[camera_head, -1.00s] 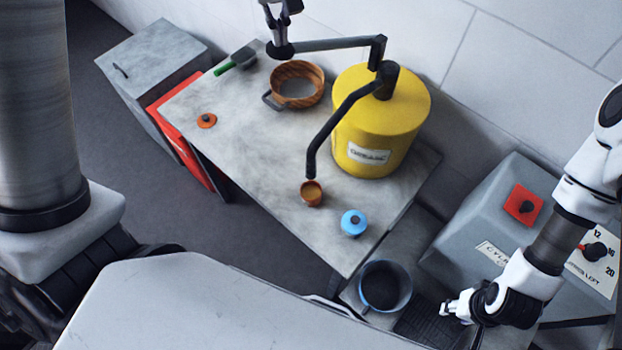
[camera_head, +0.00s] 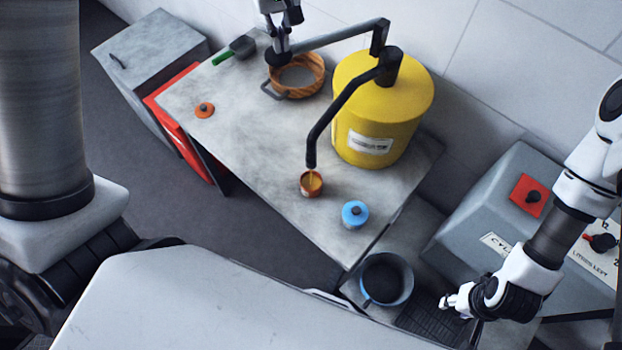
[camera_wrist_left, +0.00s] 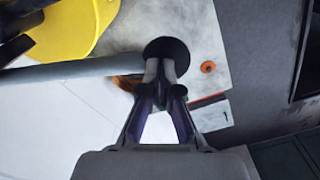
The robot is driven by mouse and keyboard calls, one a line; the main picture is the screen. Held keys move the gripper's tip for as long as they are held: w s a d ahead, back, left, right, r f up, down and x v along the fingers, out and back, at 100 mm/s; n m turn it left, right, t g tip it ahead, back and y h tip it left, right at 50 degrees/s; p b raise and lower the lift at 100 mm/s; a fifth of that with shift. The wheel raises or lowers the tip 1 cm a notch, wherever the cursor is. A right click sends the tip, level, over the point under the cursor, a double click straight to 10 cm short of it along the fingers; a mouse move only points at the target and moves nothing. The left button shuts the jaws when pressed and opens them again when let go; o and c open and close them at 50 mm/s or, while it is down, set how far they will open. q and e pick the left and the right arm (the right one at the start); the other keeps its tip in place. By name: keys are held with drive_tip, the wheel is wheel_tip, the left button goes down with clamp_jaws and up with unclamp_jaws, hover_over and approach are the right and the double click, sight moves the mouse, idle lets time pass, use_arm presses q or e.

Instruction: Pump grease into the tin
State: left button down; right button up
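The yellow grease drum (camera_head: 385,100) stands on the table with a black pump on top. The pump's lever (camera_head: 335,36) reaches left to a round black knob (camera_head: 279,56). My left gripper (camera_head: 279,45) is above the knob, its fingertips at it. In the left wrist view the fingers of my left gripper (camera_wrist_left: 163,72) come together over the knob (camera_wrist_left: 167,53). The spout (camera_head: 312,150) ends over a small orange-brown tin (camera_head: 311,190), and a thin orange stream shows between them. My right gripper (camera_head: 455,302) is at lower right, away from the table; its finger opening is unclear.
On the table are an orange lid (camera_head: 204,110), a blue tin (camera_head: 355,222), a wooden-sided round pan (camera_head: 310,88) and a green-handled scoop (camera_head: 225,56). A dark bucket (camera_head: 384,285) and a grey control box (camera_head: 485,215) stand at right. The table middle is clear.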

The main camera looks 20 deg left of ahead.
sight(283, 59)
use_arm(q)
drive_tip(key=shift+f+b, duration=1.05)
drive_tip(key=shift+f, duration=1.45)
wheel_tip(283, 59, up, 6)
drive_tip(key=p, duration=0.5)
drive_tip(key=shift+f, duration=0.1)
wheel_tip(283, 59, up, 7)
drive_tip(key=shift+p, duration=0.4)
drive_tip(key=shift+f+b, duration=0.8)
drive_tip(key=shift+f, duration=0.85)
wheel_tip(283, 59, up, 2)
drive_tip(key=shift+w+r+p, duration=0.1)
drive_tip(key=shift+p, duration=0.85)
drive_tip(key=shift+r, duration=0.65)
